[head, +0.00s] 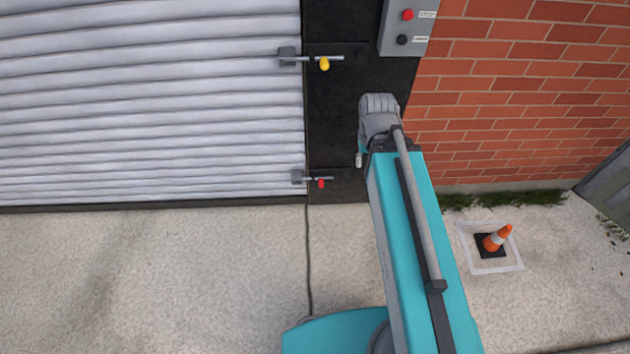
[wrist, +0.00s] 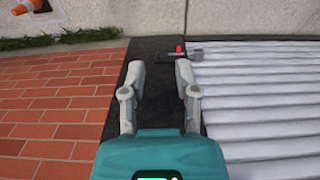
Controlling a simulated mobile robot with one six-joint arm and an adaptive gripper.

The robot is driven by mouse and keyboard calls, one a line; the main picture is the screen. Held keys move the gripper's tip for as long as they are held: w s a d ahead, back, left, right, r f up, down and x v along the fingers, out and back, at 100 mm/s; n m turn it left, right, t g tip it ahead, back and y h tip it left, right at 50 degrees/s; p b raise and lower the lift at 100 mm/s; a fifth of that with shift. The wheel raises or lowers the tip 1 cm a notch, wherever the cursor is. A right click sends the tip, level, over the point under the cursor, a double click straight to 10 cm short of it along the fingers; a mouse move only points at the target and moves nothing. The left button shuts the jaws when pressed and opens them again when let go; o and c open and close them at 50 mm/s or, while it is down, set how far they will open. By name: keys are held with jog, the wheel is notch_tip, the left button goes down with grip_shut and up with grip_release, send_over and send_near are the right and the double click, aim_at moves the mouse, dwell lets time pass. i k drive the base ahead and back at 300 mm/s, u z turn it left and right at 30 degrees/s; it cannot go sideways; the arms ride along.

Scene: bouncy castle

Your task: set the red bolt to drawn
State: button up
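The red bolt (head: 321,183) is low on the black door post, a grey rod with a red knob. Its rod reaches left to a grey block (head: 297,177) on the shutter's edge and appears to meet it. In the wrist view the red bolt's knob (wrist: 179,48) shows near the top, beyond my fingertips, with the grey block to its right. My gripper (wrist: 159,74) is open and empty, its fingers apart over the black post, not touching the bolt. In the head view my arm mostly hides the gripper; one fingertip shows right of the bolt.
A yellow-knobbed bolt (head: 325,64) sits higher on the post. A grey box (head: 408,28) with red and black buttons is above. The ribbed shutter (head: 150,110) is left, brick wall (head: 510,90) right.

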aim_at(321, 184)
jog(key=k, duration=1.35)
jog(key=z, duration=0.5)
jog(key=i, duration=1.7)
jog(key=u, duration=0.55)
